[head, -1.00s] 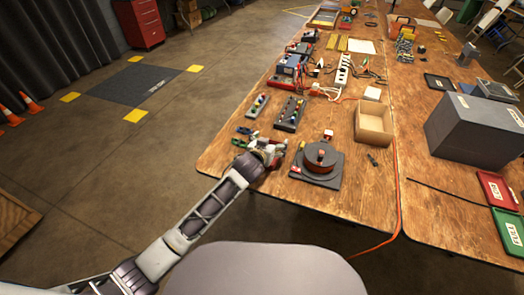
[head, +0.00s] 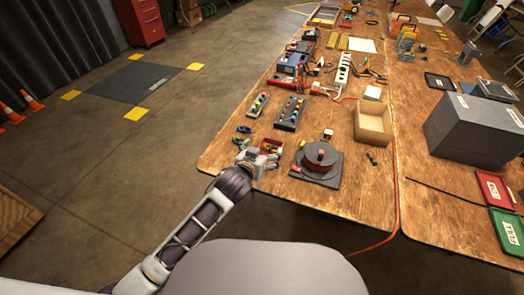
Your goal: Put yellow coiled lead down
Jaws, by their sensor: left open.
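My left gripper (head: 258,160) is at the near left edge of the wooden table, beside a small red box (head: 271,146). Its jaws are open, and I see nothing held between them. I cannot make out the yellow coiled lead for certain; a tiny yellow spot (head: 302,144) shows at the edge of the dark plate under the round reel. The gripper and wrist partly hide the table corner and the red box. My right gripper is not in view.
The reel (head: 319,155) stands right of my left gripper. Bare table (head: 340,196) lies in front of the reel.

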